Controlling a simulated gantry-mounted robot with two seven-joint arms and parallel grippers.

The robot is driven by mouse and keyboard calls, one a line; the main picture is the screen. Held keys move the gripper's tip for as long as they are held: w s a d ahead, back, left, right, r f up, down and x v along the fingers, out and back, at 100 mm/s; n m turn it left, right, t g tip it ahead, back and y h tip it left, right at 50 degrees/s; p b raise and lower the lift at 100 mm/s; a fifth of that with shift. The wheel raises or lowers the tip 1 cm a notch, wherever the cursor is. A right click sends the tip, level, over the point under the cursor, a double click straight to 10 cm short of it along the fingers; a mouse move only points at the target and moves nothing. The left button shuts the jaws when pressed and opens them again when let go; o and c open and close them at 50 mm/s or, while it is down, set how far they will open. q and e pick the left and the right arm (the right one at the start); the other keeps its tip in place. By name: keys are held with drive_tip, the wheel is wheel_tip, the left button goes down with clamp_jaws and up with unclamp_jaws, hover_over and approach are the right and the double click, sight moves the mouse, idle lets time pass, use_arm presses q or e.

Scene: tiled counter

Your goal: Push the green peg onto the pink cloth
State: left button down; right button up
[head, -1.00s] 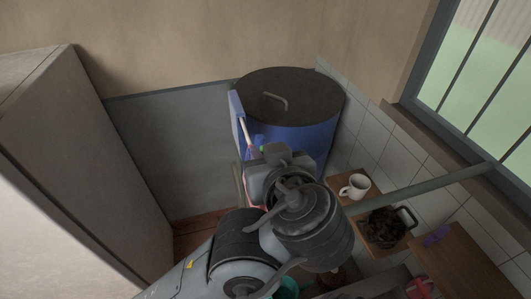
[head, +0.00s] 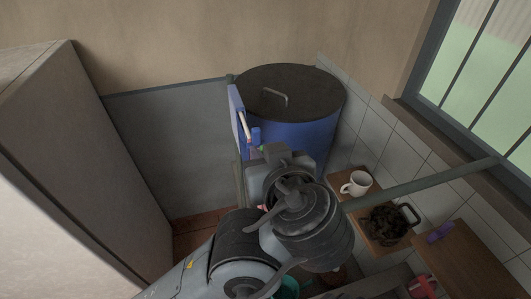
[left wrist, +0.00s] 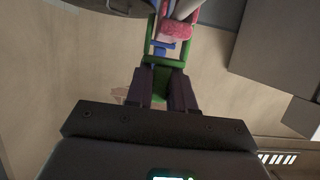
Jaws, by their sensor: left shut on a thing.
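The green peg (left wrist: 166,63) is between the fingers of my left gripper (left wrist: 165,90) in the left wrist view. My left gripper is shut on it. The peg's two green prongs point up the picture, on either side of a blue piece (left wrist: 165,47). The pink cloth (left wrist: 178,32) lies at the top, at the prongs; I cannot tell how deep it sits between them. In the head view a small green part of the peg (head: 262,149) shows beyond my left gripper, and the wrist hides most of the rest. My right gripper is not in view.
A blue drum (head: 301,134) with a dark lid stands behind my left gripper, with a blue bracket (head: 236,108) at its left. A white mug (head: 356,184) and a dark pot (head: 385,227) stand on the right. A tall pale cabinet (head: 75,160) is at left.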

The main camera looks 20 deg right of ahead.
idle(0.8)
use_arm(q)
drive_tip(key=shift+a+b, duration=0.1)
drive_tip(key=shift+b, duration=0.2)
drive_tip(key=shift+f+b, duration=0.4)
drive_tip(key=shift+b, duration=0.1)
idle(0.4)
drive_tip(key=shift+f+b, duration=0.25)
drive_tip(key=shift+b, duration=0.05)
idle(0.5)
